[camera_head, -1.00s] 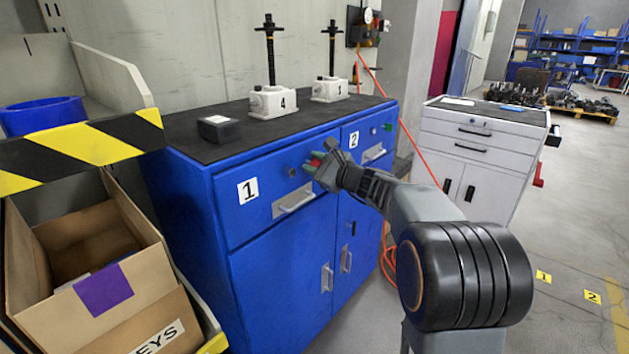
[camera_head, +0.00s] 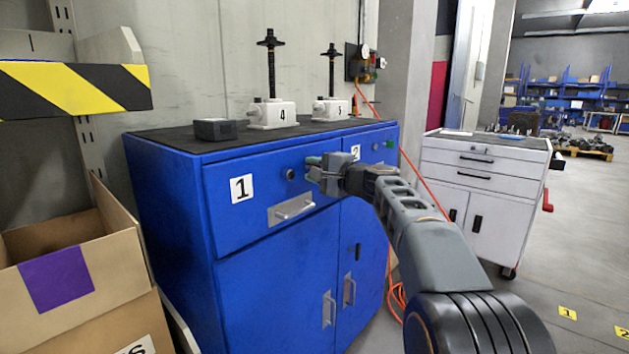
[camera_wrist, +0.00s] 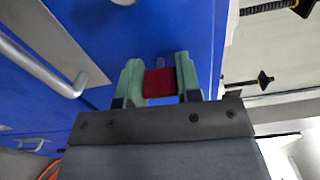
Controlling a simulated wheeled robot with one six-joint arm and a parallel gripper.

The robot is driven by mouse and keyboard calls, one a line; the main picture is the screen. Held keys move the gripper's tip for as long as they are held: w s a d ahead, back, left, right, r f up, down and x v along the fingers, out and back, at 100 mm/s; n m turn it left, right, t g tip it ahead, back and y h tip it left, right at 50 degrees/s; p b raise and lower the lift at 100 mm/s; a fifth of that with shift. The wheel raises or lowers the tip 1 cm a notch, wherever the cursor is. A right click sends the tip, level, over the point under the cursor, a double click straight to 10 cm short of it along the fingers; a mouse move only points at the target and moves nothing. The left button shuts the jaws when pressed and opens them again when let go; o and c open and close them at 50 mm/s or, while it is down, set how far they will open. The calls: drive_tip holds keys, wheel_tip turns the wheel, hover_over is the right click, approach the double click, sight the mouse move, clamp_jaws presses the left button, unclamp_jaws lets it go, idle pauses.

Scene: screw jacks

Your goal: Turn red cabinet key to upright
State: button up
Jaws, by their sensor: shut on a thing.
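The red key (camera_wrist: 160,83) shows in the wrist view as a dark red block between the two green fingers of my gripper (camera_wrist: 159,84). My gripper is shut on it. A small grey piece shows just beyond it against the blue front; I cannot tell whether the key is seated in a lock. In the head view my gripper (camera_head: 314,171) is in front of drawer 1 of the blue cabinet (camera_head: 275,265), just right of its round dark lock (camera_head: 291,175). The key is hidden there.
Drawer 1's handle (camera_head: 294,208) lies below the gripper. A black box (camera_head: 215,130) and two screw jacks (camera_head: 272,114) (camera_head: 330,110) stand on the cabinet top. A cardboard box (camera_head: 85,270) is at left, a white drawer cabinet (camera_head: 480,185) at right. Open floor lies further right.

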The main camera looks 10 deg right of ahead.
drive_tip(key=shift+n+b, duration=0.45)
drive_tip(key=shift+n, duration=0.15)
drive_tip(key=o, duration=0.9)
drive_tip(key=p+v, duration=0.1)
drive_tip(key=v, duration=1.2)
drive_tip(key=shift+s+d+p, duration=0.2)
drive_tip(key=shift+s+p, duration=0.15)
